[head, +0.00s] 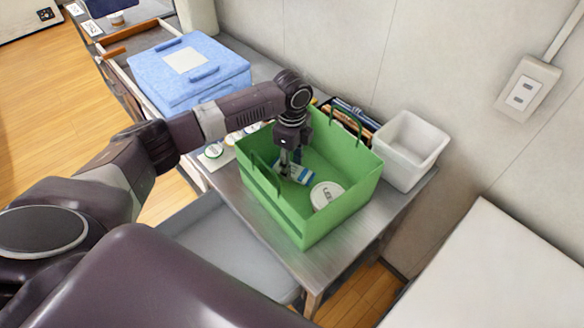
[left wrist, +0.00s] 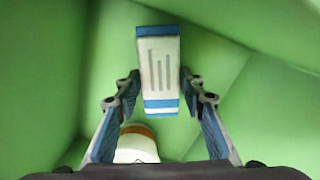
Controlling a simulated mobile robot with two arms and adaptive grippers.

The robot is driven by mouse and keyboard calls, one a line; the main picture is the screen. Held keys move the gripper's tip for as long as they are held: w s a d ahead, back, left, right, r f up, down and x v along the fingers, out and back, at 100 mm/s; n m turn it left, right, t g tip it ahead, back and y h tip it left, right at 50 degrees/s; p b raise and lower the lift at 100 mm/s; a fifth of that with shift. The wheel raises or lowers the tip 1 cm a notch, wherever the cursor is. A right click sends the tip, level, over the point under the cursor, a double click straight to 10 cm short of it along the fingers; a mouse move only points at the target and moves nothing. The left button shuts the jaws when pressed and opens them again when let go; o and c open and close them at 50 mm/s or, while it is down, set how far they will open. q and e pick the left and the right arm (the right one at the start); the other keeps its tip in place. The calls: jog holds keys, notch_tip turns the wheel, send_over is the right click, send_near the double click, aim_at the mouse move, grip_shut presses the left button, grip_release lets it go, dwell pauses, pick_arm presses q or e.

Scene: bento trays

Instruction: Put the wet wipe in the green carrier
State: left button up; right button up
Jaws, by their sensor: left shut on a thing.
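The green carrier (head: 325,220) stands on the metal table, its opening facing up. My left gripper (head: 291,172) reaches down inside it. The left gripper also shows in the left wrist view (left wrist: 158,95), shut on the wet wipe (left wrist: 159,70), a white packet with blue ends. In the head view the wet wipe (head: 302,174) shows partly behind the fingers, inside the carrier. I cannot tell whether it touches the carrier's floor. A round white-lidded container (head: 326,195) lies in the carrier near the wipe; part of a container (left wrist: 136,146) shows below the wipe in the left wrist view.
A white bin (head: 412,150) stands right of the carrier, near the wall. A blue box (head: 188,75) stands behind to the left.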

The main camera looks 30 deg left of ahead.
pick_arm(q)
notch_tip(320, 180, down, 2)
pick_arm(e)
jog(key=shift+s+d+r, duration=0.15)
jog(key=shift+s, duration=0.3)
pick_arm(q)
jog(key=shift+f, duration=0.15)
jog(key=o, duration=0.8)
jog(key=shift+o, duration=0.2)
notch_tip(320, 180, up, 12)
jog(key=b, duration=0.2)
pick_arm(e)
jog(key=shift+a+f, duration=0.2)
jog(key=shift+f, duration=0.8)
pick_arm(q)
jog(key=shift+r, duration=0.2)
pick_arm(e)
jog(key=shift+d, duration=0.1)
